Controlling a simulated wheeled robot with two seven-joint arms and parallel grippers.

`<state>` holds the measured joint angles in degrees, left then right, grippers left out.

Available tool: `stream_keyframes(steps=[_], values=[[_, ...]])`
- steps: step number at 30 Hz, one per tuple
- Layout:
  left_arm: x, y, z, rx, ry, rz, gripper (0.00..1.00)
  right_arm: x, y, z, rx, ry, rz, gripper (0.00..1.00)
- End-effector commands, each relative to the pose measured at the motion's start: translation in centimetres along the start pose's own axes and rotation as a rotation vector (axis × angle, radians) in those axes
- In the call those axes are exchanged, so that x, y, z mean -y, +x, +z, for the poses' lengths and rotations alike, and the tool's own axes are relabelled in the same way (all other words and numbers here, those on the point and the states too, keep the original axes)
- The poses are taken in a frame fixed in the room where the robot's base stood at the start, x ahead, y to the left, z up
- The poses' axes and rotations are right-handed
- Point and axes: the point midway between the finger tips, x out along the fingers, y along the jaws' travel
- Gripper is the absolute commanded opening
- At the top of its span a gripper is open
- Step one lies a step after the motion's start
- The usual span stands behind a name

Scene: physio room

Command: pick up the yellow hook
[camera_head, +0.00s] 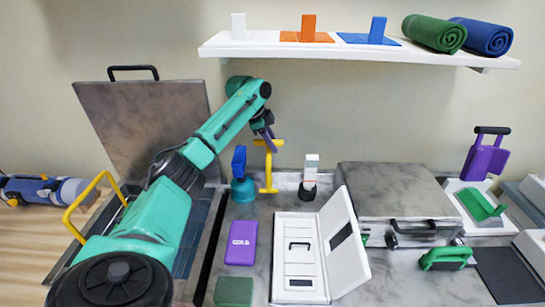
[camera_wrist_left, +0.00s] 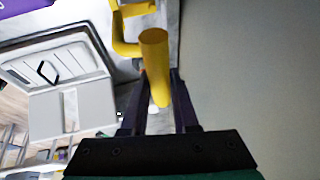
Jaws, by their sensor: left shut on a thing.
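The yellow hook (camera_head: 268,172) is upright behind the workbench's middle, with a short bar at its top and a wider foot. My left gripper (camera_head: 266,139) reaches it from the upper left and is shut on its top part. In the left wrist view, a rounded yellow bar of the hook (camera_wrist_left: 154,58) lies between the dark fingers of my left gripper (camera_wrist_left: 160,105), and more of the hook shows beyond. I cannot tell whether its foot touches the bench. My right gripper is not in view.
A blue item on a teal base (camera_head: 241,178) stands close left of the hook, and a white item on a dark base (camera_head: 310,180) to its right. An open white case (camera_head: 298,262) and a purple box (camera_head: 241,243) lie in front. A white shelf (camera_head: 350,49) hangs above.

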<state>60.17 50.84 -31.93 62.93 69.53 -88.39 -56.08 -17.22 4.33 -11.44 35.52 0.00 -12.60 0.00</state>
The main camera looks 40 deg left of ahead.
Motion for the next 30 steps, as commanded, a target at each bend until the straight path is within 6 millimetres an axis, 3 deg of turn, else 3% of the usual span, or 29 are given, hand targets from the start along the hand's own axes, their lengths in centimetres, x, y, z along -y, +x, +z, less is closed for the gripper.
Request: stream_keyframes(steps=[3,11,17,24,30], values=[[0.5,-2.3,-1.1,-0.006,0.001,-0.005,0.0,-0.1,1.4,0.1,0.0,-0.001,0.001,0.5],[-3.0,-2.7,-1.1,0.002,0.004,-0.001,0.0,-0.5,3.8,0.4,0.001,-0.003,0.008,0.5],[-7.5,-3.2,-1.2,0.004,0.004,-0.002,0.0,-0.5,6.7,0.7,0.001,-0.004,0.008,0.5],[-14.3,-4.3,-1.7,0.005,0.002,-0.003,0.0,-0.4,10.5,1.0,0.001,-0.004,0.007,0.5],[-17.9,-5.3,-2.2,0.002,0.001,-0.001,0.0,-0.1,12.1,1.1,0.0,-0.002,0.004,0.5]])
